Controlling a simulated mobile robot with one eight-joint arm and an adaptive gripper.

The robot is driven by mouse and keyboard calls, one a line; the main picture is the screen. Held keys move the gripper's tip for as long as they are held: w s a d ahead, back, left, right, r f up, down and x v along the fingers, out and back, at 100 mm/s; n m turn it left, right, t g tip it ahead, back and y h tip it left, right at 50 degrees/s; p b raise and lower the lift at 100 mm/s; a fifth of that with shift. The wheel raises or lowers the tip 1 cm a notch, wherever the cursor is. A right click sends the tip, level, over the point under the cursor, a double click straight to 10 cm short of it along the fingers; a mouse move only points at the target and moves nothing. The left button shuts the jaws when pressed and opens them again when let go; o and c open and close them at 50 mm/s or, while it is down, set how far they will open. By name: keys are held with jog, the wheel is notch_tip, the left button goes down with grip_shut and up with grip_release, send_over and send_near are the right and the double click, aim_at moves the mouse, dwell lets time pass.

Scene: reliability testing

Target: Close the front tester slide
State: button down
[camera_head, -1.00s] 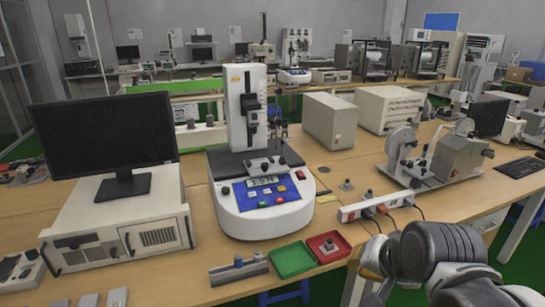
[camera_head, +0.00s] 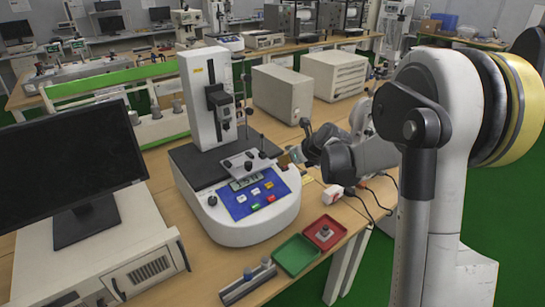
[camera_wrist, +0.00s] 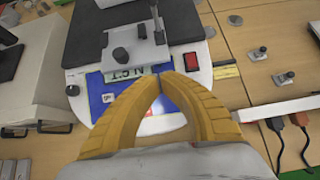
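The tester (camera_head: 235,215) is a white machine with a tall column, a black platform and a blue button panel with a small display. Its front slide (camera_head: 250,163) is a grey metal plate with small knobs, at the platform's front edge just behind the display. In the wrist view the slide (camera_wrist: 135,50) lies just beyond my gripper (camera_wrist: 167,77). The yellow fingers meet at their tips over the panel, with nothing visible between them. Contact with the slide cannot be told.
A monitor (camera_head: 70,170) stands on a white case at left. Red (camera_head: 324,232) and green (camera_head: 297,255) trays lie in front of the tester. A power strip (camera_head: 345,195) with cables is at right. Beige boxes (camera_head: 284,93) stand behind.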

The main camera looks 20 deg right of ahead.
aim_at(263, 160)
jog(key=b+x, duration=0.2)
jog(key=x, duration=0.7)
jog(key=shift+b, duration=0.35)
jog(key=shift+w+a+r+b, duration=0.1)
jog(key=shift+w+a+b, duration=0.1)
jog(key=shift+w, duration=0.4)
jog(key=shift+w+a+b, duration=0.1)
jog(key=shift+w+a, duration=0.1)
jog(key=shift+w, duration=0.35)
jog(key=shift+w+a+r, duration=0.1)
jog(key=shift+w+a, duration=0.05)
jog(key=shift+w, duration=0.4)
